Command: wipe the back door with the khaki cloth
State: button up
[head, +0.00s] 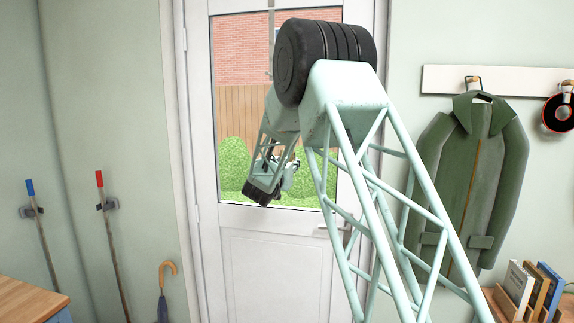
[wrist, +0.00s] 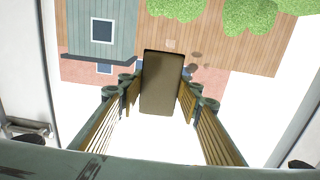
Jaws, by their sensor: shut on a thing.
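The back door (head: 268,262) is white, with a large glass pane above and a solid panel below; it looks shut. My arm reaches in front of its pane in the head view. My gripper (wrist: 162,88) is shut on the khaki cloth (wrist: 163,83), which looks like a dark olive, folded rectangular pad between the fingers. In the wrist view the cloth faces the pane, with the garden seen through the glass behind it. I cannot tell whether the cloth touches the glass. In the head view my arm hides the cloth and most of the gripper.
A door handle (head: 340,229) is at the door's right side, partly behind my arm. A green coat (head: 463,180) hangs from a rail on the right, above books (head: 535,288) on a wooden surface. Two long-handled tools and an umbrella (head: 164,290) stand left of the door.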

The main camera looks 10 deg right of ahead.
jog(key=shift+a, duration=0.1)
jog(key=shift+w+a+r+p, duration=0.1)
jog(key=shift+w+a+p, duration=0.3)
jog(key=shift+a, duration=0.35)
jog(key=shift+w+a+p, duration=0.25)
jog(key=shift+w+a, duration=0.25)
jog(key=shift+a, duration=0.25)
jog(key=shift+a, duration=0.1)
jog(key=shift+w+a+p, duration=0.35)
jog(key=shift+w+a, duration=0.05)
jog(key=shift+a, duration=0.4)
jog(key=shift+w+a+p, duration=0.3)
jog(key=shift+w+a, duration=0.1)
jog(key=shift+a, duration=0.35)
jog(key=shift+w+r+p, duration=0.1)
jog(key=shift+r+p, duration=0.5)
jog(key=shift+r, duration=0.4)
jog(key=shift+d, duration=0.15)
jog(key=shift+s+d+f+b, duration=0.1)
jog(key=shift+s+d+b, duration=0.35)
jog(key=shift+d, duration=0.35)
jog(key=shift+s+d+f+b, duration=0.1)
jog(key=shift+s+d+b, duration=0.2)
jog(key=shift+s+d, duration=0.35)
